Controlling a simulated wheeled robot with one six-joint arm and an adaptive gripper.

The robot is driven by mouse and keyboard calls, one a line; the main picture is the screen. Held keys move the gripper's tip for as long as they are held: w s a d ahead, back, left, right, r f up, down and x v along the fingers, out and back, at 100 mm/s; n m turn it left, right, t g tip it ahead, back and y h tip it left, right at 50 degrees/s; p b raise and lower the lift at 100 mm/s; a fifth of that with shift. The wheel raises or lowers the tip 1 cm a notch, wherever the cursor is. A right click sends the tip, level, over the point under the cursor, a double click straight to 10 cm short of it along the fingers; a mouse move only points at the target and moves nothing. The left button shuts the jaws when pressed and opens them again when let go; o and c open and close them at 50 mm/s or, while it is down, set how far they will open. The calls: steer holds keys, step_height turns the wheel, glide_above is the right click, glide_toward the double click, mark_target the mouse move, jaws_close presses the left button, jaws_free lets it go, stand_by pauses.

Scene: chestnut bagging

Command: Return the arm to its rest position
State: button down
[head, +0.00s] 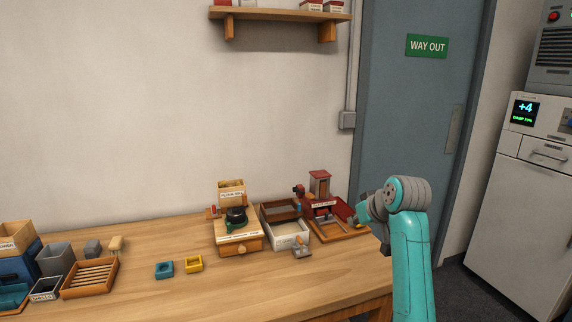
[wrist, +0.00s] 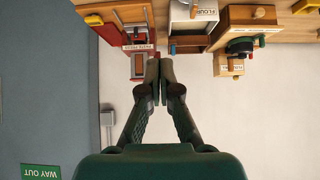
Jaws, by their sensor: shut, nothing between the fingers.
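My arm (head: 411,250) rises at the right of the head view and bends at a grey joint. Its far end points left toward the red machine, and the gripper's tips are hard to make out there. In the wrist view my gripper (wrist: 159,80) is shut and empty, its two dark fingers meeting near the upper middle.
The wooden table (head: 180,290) carries a mill (head: 238,235), a white tray (head: 287,236), the red machine (head: 320,185), a slatted wooden tray (head: 90,277), and small teal (head: 164,270) and yellow (head: 194,264) blocks. A blue door (head: 415,110) and white cabinet (head: 520,210) stand right. The table's front middle is clear.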

steer(key=s+f+m+t, duration=0.1)
steer(key=s+f, duration=0.4)
steer(key=f, duration=0.7)
steer(key=s+f+m, duration=0.1)
steer(key=s+f, duration=0.4)
steer(key=f, duration=0.6)
steer(key=s+f+m+t+h, duration=0.1)
steer(key=s+f, duration=0.5)
steer(key=s, duration=0.3)
steer(key=s+f+t+h, duration=0.1)
steer(key=s+f, duration=0.5)
steer(key=s, duration=0.3)
steer(key=s+t, duration=0.2)
steer(key=s, duration=2)
steer(key=s+r+t, duration=0.1)
steer(key=s+r, duration=1.1)
steer(key=s, duration=0.4)
steer(key=shift+r+h, duration=0.15)
steer(key=shift+h, duration=0.25)
